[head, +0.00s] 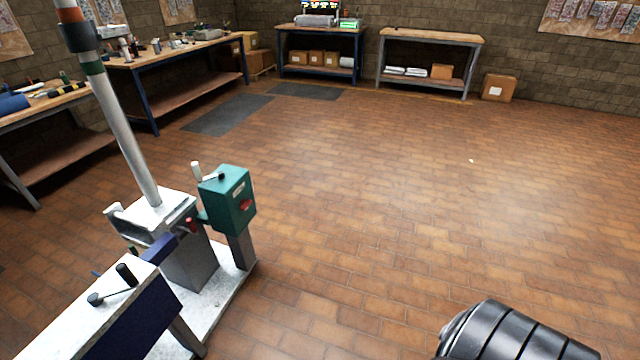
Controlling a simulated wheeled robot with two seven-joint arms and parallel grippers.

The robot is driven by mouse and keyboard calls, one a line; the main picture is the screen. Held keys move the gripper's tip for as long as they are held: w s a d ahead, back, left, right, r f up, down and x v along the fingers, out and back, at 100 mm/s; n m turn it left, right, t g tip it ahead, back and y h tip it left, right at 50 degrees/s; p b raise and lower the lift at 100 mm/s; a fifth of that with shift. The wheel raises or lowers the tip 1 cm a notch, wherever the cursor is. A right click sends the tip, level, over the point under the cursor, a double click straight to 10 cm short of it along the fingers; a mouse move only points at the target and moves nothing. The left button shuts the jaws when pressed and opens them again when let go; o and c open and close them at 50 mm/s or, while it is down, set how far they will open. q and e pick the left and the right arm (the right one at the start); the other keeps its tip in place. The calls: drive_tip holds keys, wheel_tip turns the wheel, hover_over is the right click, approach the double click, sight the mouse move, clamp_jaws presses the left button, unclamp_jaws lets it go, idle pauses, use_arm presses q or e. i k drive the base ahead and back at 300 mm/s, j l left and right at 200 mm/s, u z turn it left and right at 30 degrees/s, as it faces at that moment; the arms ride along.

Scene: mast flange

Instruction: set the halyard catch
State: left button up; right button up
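A pale mast (125,135) with dark, orange and green bands near its top stands slightly tilted in a white block (160,212) on a pale base plate (232,283). Beside it on a grey post is a green box (228,200) with a red knob (246,205) on its front and a white-handled lever (197,171) at its top left. A small red part (191,225) sits between block and box. I cannot tell which part is the halyard catch or how it is set. Neither gripper shows.
A white-topped, blue-sided stand (130,325) with a black-knobbed crank (112,288) fills the lower left. Ribbed black arm parts, apparently mine, show at the lower right. Workbenches (180,45) and cardboard boxes (499,87) line the walls. The tiled floor (400,190) is largely clear.

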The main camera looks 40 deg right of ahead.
sight(244, 204)
drive_tip(key=z, duration=0.6)
drive_tip(key=i+l+z, duration=0.1)
drive_tip(key=i+l, duration=0.7)
drive_tip(key=l, duration=0.15)
drive_tip(key=i+l, duration=0.8)
drive_tip(key=l+z, duration=0.05)
drive_tip(key=l, duration=0.05)
